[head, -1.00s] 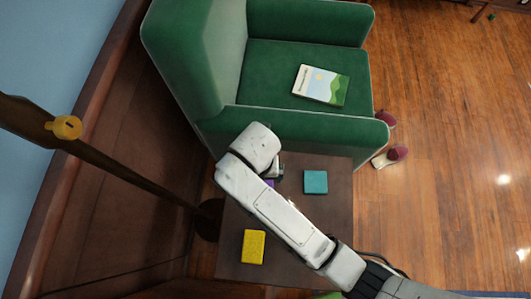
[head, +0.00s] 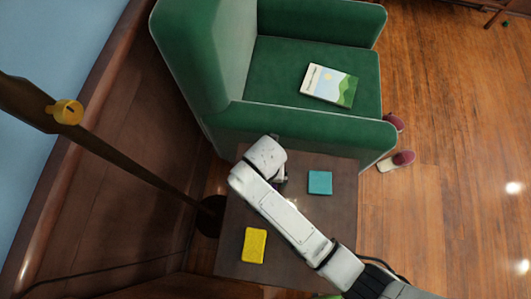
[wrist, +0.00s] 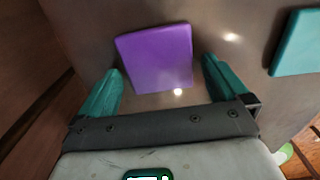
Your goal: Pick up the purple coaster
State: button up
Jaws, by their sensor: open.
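The purple coaster (wrist: 157,60) lies flat on the dark side table (head: 291,226). In the wrist view it sits just ahead of and partly between the two teal fingers of my gripper (wrist: 160,84). The fingers are spread wide, one near each side of the coaster, with nothing held. Whether they touch it cannot be told. In the head view my gripper (head: 281,180) is over the table's upper left part, and my arm hides the coaster there.
A teal coaster (head: 320,182) lies to the right, also in the wrist view (wrist: 299,43). A yellow coaster (head: 254,246) lies lower left. A green armchair (head: 300,125) with a book (head: 329,84) borders the table's top edge. A lamp pole (head: 130,160) stands left.

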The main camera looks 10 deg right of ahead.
jog(key=shift+c, duration=0.3)
jog(key=c, duration=1)
jog(key=shift+r, duration=0.1)
